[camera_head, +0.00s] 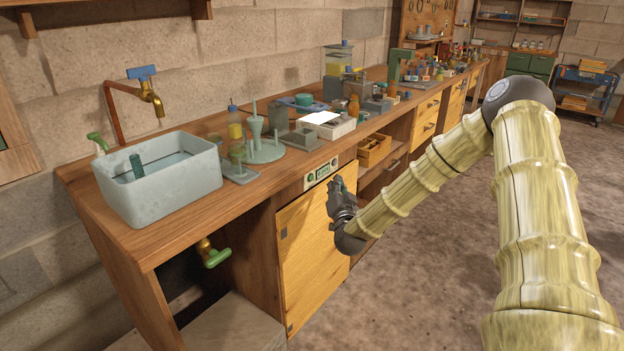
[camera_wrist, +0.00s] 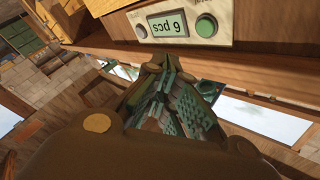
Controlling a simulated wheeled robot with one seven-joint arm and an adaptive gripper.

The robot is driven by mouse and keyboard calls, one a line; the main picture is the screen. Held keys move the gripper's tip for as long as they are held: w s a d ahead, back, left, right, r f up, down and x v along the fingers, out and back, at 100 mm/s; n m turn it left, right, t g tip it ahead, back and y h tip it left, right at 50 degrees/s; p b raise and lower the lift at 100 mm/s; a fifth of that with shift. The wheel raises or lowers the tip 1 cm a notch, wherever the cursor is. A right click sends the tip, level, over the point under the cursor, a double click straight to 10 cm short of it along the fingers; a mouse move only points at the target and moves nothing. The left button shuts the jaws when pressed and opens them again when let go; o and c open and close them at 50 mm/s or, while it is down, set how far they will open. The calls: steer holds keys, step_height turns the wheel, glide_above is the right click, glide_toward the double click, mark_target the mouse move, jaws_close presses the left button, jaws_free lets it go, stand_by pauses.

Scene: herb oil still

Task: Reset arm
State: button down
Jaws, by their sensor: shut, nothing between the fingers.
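My gripper (camera_head: 338,186) is at the front of the wooden workbench, close to the cabinet door (camera_head: 310,250) below the small control panel (camera_head: 321,172). In the wrist view my gripper (camera_wrist: 160,75) has its fingers together with nothing between them. The panel (camera_wrist: 180,22) shows there just beyond the fingertips, with a green display that appears upside down and reads "6 pcs", and a round green button beside it. I cannot tell whether the fingers touch anything.
A grey stone sink (camera_head: 165,180) stands at the bench's near left, under a brass tap (camera_head: 152,95). A green-handled valve (camera_head: 213,255) sticks out below. Bottles and apparatus crowd the bench top. A small wooden box (camera_head: 374,150) sits on a shelf. The floor (camera_head: 430,270) is clear.

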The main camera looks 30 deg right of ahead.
stand_by(0.4)
steer(key=s+a+f+n+g+y, duration=0.2)
steer(key=a+f+n+y, duration=0.15)
steer(key=a+f, duration=0.55)
steer(key=s+a+f+n+g+y, duration=0.2)
steer(key=s+a+f+g, duration=0.2)
steer(key=s+a+f, duration=0.55)
steer(key=s+a+f+n+g+y, duration=0.35)
steer(key=s+a+f, duration=0.25)
steer(key=s+f, duration=0.5)
steer(key=s+a+f+n+g, duration=0.1)
steer(key=s+a+f+g, duration=0.15)
steer(key=s, duration=0.75)
steer(key=s+a+f+n+g+h, duration=0.1)
steer(key=s+f+g, duration=0.2)
steer(key=s, duration=0.6)
steer(key=s+a+f+n+g, duration=0.1)
steer(key=s+f+g, duration=0.15)
steer(key=s, duration=0.75)
step_height(320, 180, up, 13)
steer(key=p, duration=1.2)
steer(key=shift+w+p, duration=0.4)
steer(key=shift+w, duration=0.05)
steer(key=shift+s+f+g, duration=0.15)
steer(key=shift+g, duration=0.1)
